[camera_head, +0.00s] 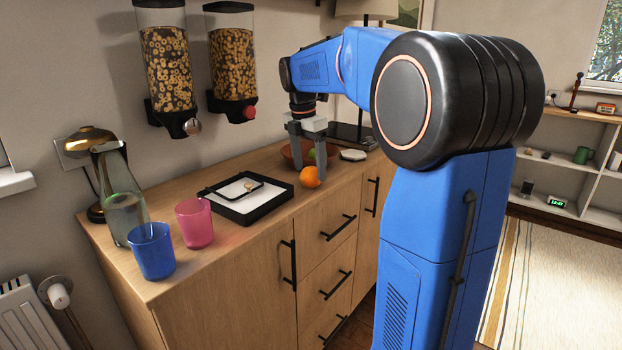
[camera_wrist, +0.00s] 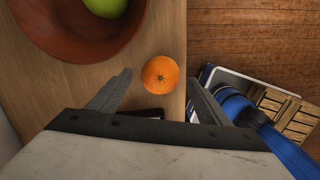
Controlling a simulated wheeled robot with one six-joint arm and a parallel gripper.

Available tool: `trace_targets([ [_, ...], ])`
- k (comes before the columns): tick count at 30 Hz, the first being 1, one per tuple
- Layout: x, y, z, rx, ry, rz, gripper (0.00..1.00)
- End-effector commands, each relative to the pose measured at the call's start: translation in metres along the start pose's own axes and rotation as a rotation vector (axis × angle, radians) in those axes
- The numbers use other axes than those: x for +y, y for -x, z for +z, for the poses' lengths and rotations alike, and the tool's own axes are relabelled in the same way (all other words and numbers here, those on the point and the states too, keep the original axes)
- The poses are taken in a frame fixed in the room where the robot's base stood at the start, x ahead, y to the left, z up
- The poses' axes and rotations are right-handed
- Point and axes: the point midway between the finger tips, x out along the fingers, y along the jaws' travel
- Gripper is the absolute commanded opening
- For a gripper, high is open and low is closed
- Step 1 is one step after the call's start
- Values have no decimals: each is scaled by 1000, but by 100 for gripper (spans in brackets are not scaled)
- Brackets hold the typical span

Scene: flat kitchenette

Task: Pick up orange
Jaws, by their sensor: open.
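The orange (camera_head: 310,177) sits on the wooden counter near its front edge, beside a reddish-brown bowl (camera_head: 287,154). In the wrist view the orange (camera_wrist: 160,74) lies on the counter between the lines of the two fingers, just beyond their tips, close to the counter edge. My gripper (camera_head: 306,160) points down over the counter near the orange. Its fingers are apart and empty, and it also shows open in the wrist view (camera_wrist: 162,84). The orange is fully visible in the wrist view, apart from the bowl.
The bowl holds a green fruit (camera_wrist: 105,5). A black-edged tray (camera_head: 265,208) lies left of the orange. A pink cup (camera_head: 194,220), a blue cup (camera_head: 152,251) and a glass carafe (camera_head: 122,205) stand farther left. Cereal dispensers (camera_head: 233,62) hang on the wall above.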

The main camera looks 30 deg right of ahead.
Motion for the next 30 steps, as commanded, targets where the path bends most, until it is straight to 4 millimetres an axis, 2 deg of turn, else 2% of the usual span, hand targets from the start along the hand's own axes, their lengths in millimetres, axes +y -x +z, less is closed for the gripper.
trace_targets([
  [6,0,-25,1,0,0,-1,71],
  [15,0,-28,1,0,0,0,71],
  [21,0,-28,1,0,0,0,25],
  [30,0,-26,1,0,0,1,24],
])
